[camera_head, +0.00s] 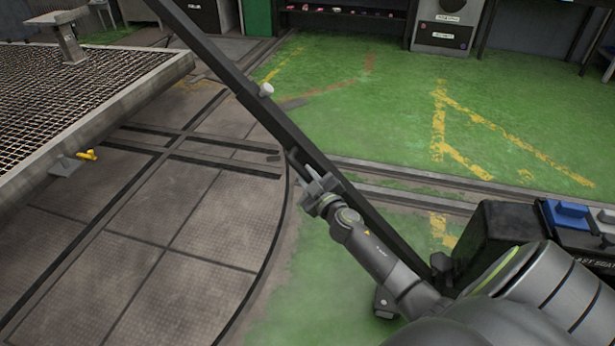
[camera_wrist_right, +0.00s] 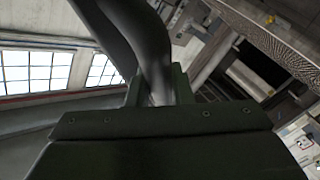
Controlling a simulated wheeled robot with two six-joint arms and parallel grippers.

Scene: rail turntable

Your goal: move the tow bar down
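The tow bar (camera_head: 225,72) is a long dark bar that runs slanting from the top left down to the lower right in the head view. A small white knob (camera_head: 266,90) sits on it. My right gripper (camera_head: 309,172) is at the bar's middle stretch. In the right wrist view, the dark bar (camera_wrist_right: 150,50) passes between the two fingers of my right gripper (camera_wrist_right: 157,90), which look closed against it. The contact itself is partly hidden. My left gripper is not in view.
A turntable floor (camera_head: 150,210) with rails lies to the left. A grated platform (camera_head: 90,125) with a yellow handle (camera_head: 87,155) stands at the left edge. A black box with a blue item (camera_head: 567,213) is at right. Green floor (camera_head: 400,110) beyond the bar is clear.

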